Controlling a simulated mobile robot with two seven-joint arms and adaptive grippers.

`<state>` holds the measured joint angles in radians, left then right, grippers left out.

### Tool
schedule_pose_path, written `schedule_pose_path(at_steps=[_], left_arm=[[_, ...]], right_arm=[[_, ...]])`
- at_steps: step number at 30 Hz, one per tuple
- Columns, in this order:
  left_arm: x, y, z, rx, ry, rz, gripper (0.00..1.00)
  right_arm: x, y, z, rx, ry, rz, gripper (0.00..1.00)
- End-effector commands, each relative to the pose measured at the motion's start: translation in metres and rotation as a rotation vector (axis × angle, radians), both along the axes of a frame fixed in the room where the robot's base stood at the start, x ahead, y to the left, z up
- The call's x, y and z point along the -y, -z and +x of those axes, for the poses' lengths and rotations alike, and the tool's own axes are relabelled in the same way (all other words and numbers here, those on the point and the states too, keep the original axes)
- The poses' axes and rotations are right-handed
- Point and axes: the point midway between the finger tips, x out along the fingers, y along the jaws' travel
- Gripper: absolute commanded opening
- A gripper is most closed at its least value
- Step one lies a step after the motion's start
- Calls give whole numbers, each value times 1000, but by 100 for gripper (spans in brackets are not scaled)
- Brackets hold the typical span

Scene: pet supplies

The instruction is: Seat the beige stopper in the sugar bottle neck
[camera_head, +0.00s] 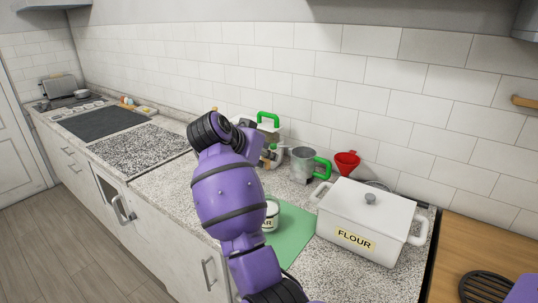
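The sugar bottle (271,217) is a white container with a dark-lettered label ending in "AR". It stands on a green mat (292,236) on the counter. A purple arm of mine covers its left side, and its neck cannot be made out clearly. I cannot pick out the beige stopper. Another purple part of mine shows at the bottom right corner, with no gripper visible there.
A white flour box (368,219) with a lid stands right of the mat. Behind are a metal cup (303,164) with green handle, a red funnel (346,162) and a green-handled container (268,120). A black round rack (487,287) lies on wood at right.

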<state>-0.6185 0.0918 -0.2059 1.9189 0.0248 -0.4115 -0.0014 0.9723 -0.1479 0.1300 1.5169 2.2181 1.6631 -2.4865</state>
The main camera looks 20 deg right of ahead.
Motion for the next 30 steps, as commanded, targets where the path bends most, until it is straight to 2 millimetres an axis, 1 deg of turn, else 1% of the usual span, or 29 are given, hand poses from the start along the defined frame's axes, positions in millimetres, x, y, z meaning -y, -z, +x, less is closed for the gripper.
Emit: schedule_pose_path(at_steps=[7,10,24,30], left_arm=[[-6,0,0,0,3,11,88],[-6,1,-1,-1,3,11,88],[-3,5,-4,-10,1,5,88],[-2,5,-4,-9,-1,4,88]], right_arm=[[0,0,0,10,1,5,9],[0,4,0,11,3,4,9],[0,46,0,10,2,5,9],[0,56,0,11,2,4,9]])
